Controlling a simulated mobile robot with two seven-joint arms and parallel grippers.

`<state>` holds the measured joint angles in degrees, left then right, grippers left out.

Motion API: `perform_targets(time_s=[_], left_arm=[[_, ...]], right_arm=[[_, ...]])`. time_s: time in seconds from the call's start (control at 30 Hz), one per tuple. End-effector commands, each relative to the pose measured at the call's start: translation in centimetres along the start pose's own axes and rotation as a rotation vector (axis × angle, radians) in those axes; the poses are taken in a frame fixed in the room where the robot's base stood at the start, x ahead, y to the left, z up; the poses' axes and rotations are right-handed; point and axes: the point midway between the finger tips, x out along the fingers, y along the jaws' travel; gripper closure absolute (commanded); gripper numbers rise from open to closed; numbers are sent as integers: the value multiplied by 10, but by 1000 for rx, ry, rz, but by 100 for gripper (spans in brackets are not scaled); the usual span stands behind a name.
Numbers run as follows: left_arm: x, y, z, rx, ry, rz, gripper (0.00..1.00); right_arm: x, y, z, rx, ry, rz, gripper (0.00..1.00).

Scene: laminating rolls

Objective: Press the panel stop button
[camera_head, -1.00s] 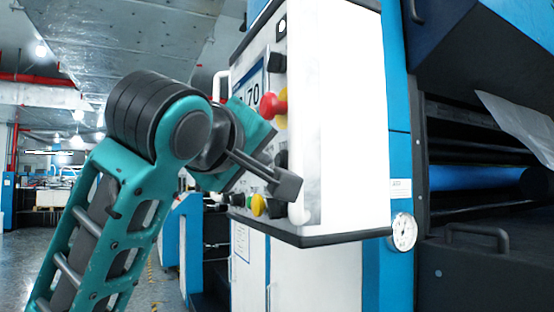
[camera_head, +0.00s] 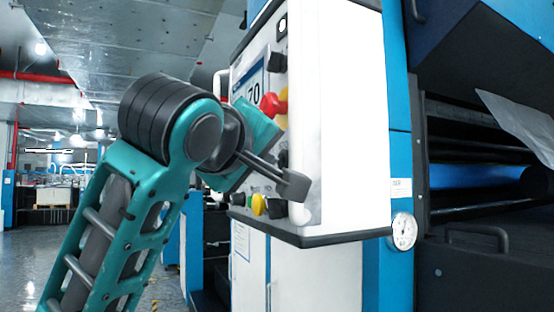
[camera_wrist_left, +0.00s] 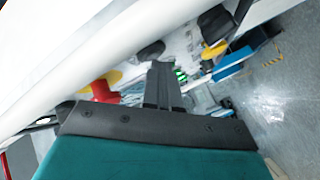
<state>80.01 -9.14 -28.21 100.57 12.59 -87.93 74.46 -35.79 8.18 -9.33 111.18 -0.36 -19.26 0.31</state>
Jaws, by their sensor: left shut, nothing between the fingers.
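The white control panel (camera_head: 350,130) has its button face turned to the left. A red mushroom button (camera_head: 270,104) on a yellow base sticks out beside the lit display; in the left wrist view the red button (camera_wrist_left: 104,92) is left of my fingers. Lower on the panel are a yellow button (camera_head: 258,205), a small green button (camera_head: 249,200) and dark knobs. My left gripper (camera_head: 292,185) is shut and empty, in front of the panel's lower part, below the red button. It hides some controls; contact cannot be told. Its fingers (camera_wrist_left: 164,84) also show in the left wrist view.
A white handle (camera_head: 220,86) stands out at the panel's left edge. The large machine with dark rollers (camera_head: 490,178) fills the right side. Open floor (camera_head: 25,265) lies at the left.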

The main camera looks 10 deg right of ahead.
Motion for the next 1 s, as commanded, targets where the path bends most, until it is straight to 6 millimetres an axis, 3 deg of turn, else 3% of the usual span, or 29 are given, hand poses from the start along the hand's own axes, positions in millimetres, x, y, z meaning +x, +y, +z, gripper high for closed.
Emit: perform_targets(time_s=[1.0], left_arm=[[-13,-10,-8,0,-2,0,100]], right_arm=[[2,0,4,0,0,0,57]])
